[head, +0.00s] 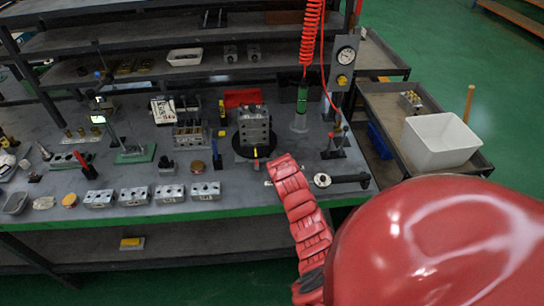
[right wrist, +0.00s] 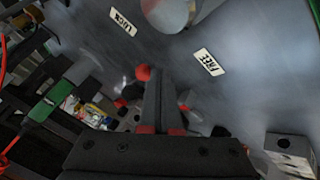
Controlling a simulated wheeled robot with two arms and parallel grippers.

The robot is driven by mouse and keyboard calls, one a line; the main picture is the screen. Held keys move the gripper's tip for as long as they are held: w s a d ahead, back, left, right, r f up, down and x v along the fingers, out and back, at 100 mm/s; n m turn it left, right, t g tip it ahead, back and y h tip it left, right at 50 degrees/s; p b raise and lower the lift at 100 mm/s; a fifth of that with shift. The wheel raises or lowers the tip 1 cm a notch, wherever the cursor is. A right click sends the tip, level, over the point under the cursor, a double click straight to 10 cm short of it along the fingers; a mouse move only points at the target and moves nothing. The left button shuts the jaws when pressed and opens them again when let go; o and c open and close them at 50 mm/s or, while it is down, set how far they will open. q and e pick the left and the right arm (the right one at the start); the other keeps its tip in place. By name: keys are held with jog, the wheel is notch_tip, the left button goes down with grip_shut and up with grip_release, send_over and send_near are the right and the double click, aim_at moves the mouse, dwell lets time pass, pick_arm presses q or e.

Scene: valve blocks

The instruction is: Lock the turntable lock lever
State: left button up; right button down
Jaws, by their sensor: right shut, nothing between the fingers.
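The turntable (head: 241,150) is a black round disc on the workbench in the head view, with a grey metal block (head: 254,128) on it. In the right wrist view, a label reading LOCK (right wrist: 123,21) and one reading FREE (right wrist: 208,62) lie on a grey surface. A small red knob (right wrist: 143,72), possibly the lever's end, shows between and below them; the rest of the lever cannot be made out. My right gripper (right wrist: 158,74) is shut and empty, its tips close beside the knob; contact cannot be told. In the head view my red right arm hides it. My left gripper is not in view.
Several silver valve blocks (head: 134,195) line the bench front. A red coiled hose (head: 311,35) hangs above. A white bin (head: 440,142) sits on the right cart.

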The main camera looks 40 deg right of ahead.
jog(key=shift+s+d+f+n+y, duration=0.1)
jog(key=shift+s+d+n+y, duration=0.1)
jog(key=shift+d+n+y, duration=0.3)
jog(key=shift+d+f+b, duration=0.15)
jog(key=shift+d+b, duration=0.95)
jog(key=shift+b, duration=0.1)
jog(key=shift+d, duration=0.25)
jog(key=shift+r+b, duration=0.2)
jog(key=shift+b, duration=0.1)
jog(key=shift+d+r+h, duration=0.2)
jog(key=shift+d+h, duration=0.05)
jog(key=shift+h, duration=0.05)
